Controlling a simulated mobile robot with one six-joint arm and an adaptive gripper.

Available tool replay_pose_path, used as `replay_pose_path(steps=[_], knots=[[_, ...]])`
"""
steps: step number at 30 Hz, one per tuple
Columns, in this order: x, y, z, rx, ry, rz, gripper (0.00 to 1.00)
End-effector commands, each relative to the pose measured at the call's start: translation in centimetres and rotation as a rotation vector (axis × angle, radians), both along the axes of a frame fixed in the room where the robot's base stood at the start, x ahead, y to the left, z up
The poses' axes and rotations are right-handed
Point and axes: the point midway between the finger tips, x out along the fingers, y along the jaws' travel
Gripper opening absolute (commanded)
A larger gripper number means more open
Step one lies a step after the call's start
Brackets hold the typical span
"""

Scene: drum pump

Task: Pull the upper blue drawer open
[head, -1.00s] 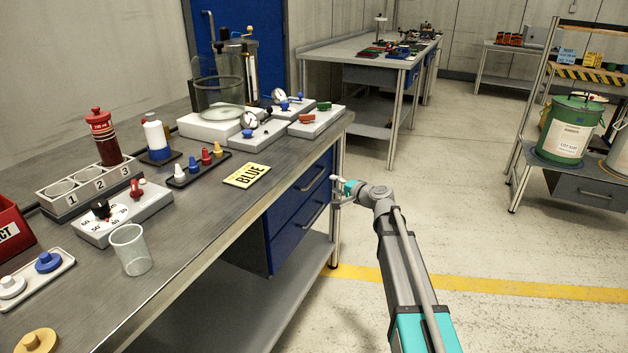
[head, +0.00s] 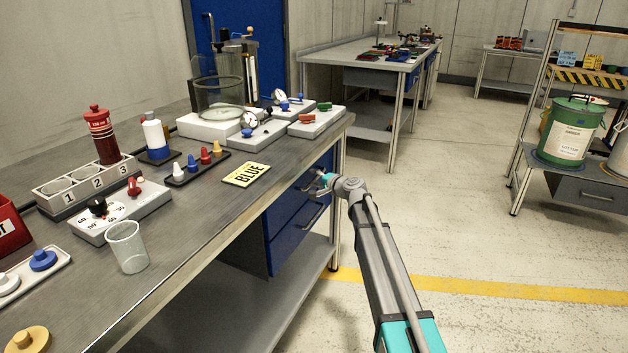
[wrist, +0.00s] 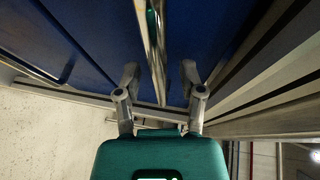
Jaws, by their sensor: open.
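The upper blue drawer (head: 284,208) is under the near bench, above a lower blue drawer (head: 291,243). It looks shut. My gripper (head: 319,180) is at the upper drawer's front, and it hides much of the handle in the head view. In the wrist view my gripper (wrist: 160,75) is open. The upper drawer's metal handle (wrist: 153,45) runs between its two fingers, with a gap on each side. The blue drawer face (wrist: 200,30) lies behind the handle.
The steel bench top (head: 205,225) overhangs the drawers. A yellow BLUE sign (head: 246,174) lies on it near the edge. A bench leg (head: 335,225) stands beside the drawers. The floor (head: 440,235) to the right is clear.

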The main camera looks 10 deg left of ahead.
Motion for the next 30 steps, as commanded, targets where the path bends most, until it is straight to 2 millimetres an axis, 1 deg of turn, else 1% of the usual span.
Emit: replay_pose_path(steps=[5, 6, 8, 9, 13, 20, 21, 23, 30], knots=[[0.0, 0.0, 0.0, 0.000, 0.000, 0.000, 0.51], [0.0, 0.0, 0.0, 0.000, 0.000, 0.000, 0.44], [0.0, 0.0, 0.0, 0.000, 0.000, 0.000, 0.33], [0.0, 0.0, 0.0, 0.000, 0.000, 0.000, 0.25], [0.0, 0.0, 0.0, 0.000, 0.000, 0.000, 0.01], [0.0, 0.0, 0.0, 0.000, 0.000, 0.000, 0.00], [0.0, 1.1, 0.0, 0.000, 0.000, 0.004, 0.00], [-0.1, 0.5, 0.0, -0.001, 0.000, 0.002, 0.00], [-0.5, 0.4, 0.0, 0.000, 0.000, 0.011, 0.00]])
